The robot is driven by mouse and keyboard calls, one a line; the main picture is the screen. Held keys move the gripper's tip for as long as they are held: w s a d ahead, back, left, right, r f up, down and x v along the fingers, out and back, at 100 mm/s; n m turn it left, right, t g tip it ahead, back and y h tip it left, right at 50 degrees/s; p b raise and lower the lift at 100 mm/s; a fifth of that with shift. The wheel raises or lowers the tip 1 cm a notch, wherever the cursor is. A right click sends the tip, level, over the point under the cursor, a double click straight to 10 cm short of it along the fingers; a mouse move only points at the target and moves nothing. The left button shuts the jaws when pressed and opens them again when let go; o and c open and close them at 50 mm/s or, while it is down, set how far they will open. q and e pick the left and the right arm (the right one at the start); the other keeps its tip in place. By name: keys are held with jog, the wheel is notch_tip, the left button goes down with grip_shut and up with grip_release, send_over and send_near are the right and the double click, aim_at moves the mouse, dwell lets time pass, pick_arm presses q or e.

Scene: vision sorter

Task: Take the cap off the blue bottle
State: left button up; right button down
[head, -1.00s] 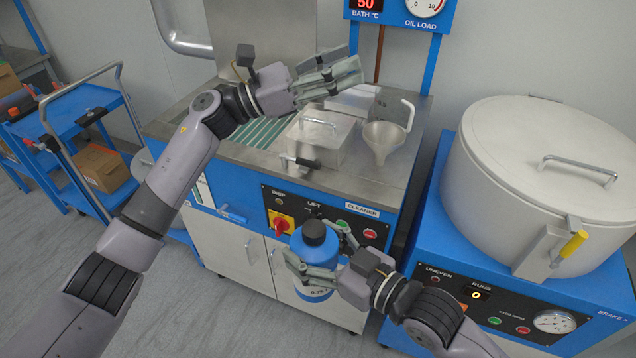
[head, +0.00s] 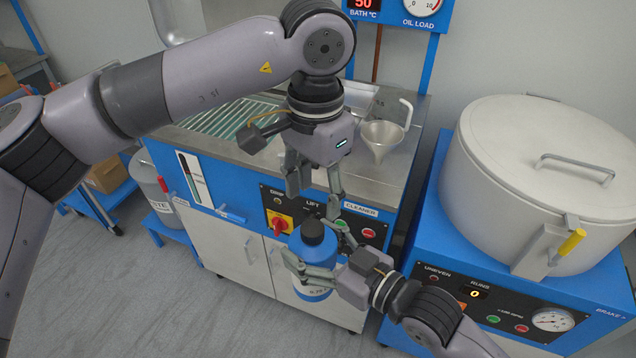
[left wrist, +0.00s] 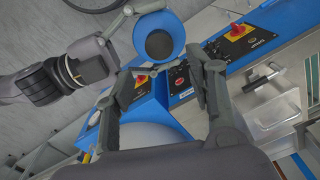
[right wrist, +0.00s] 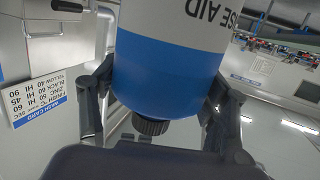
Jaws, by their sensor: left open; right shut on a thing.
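The blue bottle (head: 328,254) stands upright with its dark cap (head: 312,231) on top. My right gripper (head: 318,268) is shut around the bottle's body, in front of the blue machine. The right wrist view shows the bottle (right wrist: 165,75) between the fingers, with the dark cap (right wrist: 151,126) below it in that picture. My left gripper (head: 315,202) is open and empty, pointing down just above the cap. In the left wrist view the cap (left wrist: 158,45) lies beyond the open fingertips, apart from them.
A blue and steel cleaner with a control panel (head: 300,215) stands behind the bottle. A funnel (head: 383,138) sits on its top. A large lidded drum (head: 500,190) on a blue base stands to the right. A grey container (head: 160,195) is at the left. Grey floor is clear below.

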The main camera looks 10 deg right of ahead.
aim_at(316, 226)
pick_arm(q)
notch_tip(316, 226, down, 7)
jog(key=shift+r, duration=0.1)
dwell(0.4)
